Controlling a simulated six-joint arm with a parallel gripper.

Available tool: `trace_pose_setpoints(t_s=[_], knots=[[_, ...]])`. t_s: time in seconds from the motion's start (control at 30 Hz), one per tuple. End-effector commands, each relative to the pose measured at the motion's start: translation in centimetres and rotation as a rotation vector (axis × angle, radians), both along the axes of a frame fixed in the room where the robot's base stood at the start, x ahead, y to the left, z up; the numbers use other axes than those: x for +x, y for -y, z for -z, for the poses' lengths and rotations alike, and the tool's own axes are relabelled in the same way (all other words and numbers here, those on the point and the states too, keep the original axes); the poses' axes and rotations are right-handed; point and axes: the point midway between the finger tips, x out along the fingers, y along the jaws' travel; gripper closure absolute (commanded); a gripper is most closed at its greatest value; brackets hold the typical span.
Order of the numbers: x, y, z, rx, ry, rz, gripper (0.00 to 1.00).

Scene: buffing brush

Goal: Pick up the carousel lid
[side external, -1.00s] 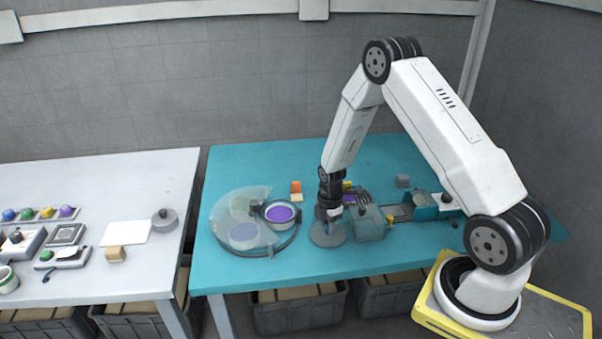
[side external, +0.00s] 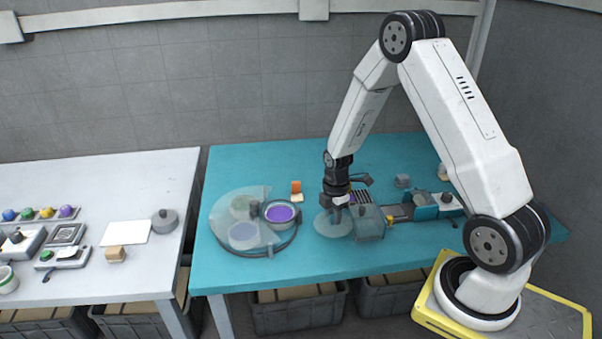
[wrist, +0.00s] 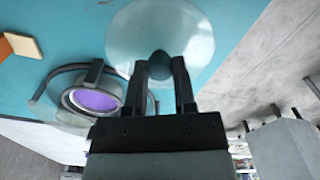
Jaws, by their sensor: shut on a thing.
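The lid (side external: 326,226) is a translucent round disc with a dark knob. It hangs level just above the teal table, right of the carousel. In the wrist view the lid (wrist: 185,30) fills the top middle. My gripper (wrist: 160,68) is shut on its dark knob, one finger on each side. In the side view my gripper (side external: 337,208) points down over the disc and hides most of the knob. The carousel (side external: 262,250) has a clear cover with a cut-out. A purple-filled round dish (side external: 281,214) shows in that opening; it also shows in the wrist view (wrist: 95,101).
A grey-teal machine box (side external: 369,223) stands close right of the lid, with a teal clamp-like unit (side external: 425,208) beyond. A small orange and cream block (side external: 296,190) lies behind the carousel. The teal table's (side external: 300,268) front strip is clear.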

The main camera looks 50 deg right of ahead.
Motion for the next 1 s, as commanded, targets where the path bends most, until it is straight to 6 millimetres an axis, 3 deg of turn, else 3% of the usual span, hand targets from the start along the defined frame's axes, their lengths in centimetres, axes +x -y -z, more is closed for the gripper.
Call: trace_pose_setpoints(t_s=[0.33, 0.7, 1.0], knots=[[-3.4, -1.1, -4.2, -0.001, 0.002, 0.000, 1.00], [-8.8, -2.9, -6.6, 0.000, 0.001, 0.001, 1.00], [-11.0, -3.7, -7.6, 0.000, 0.000, 0.000, 1.00]])
